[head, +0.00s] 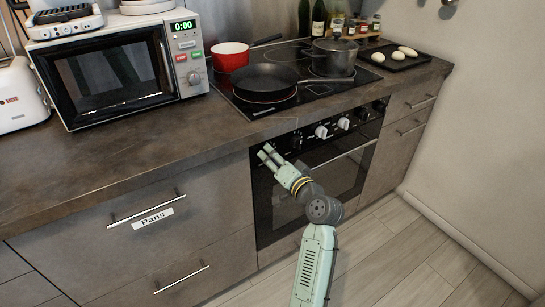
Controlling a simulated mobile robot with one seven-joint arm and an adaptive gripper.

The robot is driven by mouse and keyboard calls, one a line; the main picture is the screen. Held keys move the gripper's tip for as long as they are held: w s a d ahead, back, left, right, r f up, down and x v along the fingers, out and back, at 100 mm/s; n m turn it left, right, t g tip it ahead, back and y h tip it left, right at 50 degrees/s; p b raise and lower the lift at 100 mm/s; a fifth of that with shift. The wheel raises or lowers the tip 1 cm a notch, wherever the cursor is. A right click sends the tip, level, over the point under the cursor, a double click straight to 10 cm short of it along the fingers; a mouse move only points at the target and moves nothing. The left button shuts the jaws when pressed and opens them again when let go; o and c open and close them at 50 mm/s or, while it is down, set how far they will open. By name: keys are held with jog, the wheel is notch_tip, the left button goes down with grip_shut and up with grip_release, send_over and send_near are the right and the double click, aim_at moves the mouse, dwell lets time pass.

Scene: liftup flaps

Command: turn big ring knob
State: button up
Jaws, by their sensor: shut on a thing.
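My gripper (267,153) is at the left end of the black oven control panel, its fingers pointing at the panel front. It is shut on an oven knob there, which the fingers mostly hide. The panel also carries two white knobs (321,131) and (344,123) right of my gripper, and dark knobs (379,106) at its right end. I cannot tell from their looks which is the big ring knob, nor how far the held knob is turned.
The oven door (335,175) with its handle is below the panel. On the cooktop above stand a black pan (265,80), a red pot (230,57) and a lidded grey pot (334,56). Drawers flank the oven. The floor (400,260) in front is clear.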

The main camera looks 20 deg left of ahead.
jog(key=o, duration=1.2)
jog(key=v, duration=1.2)
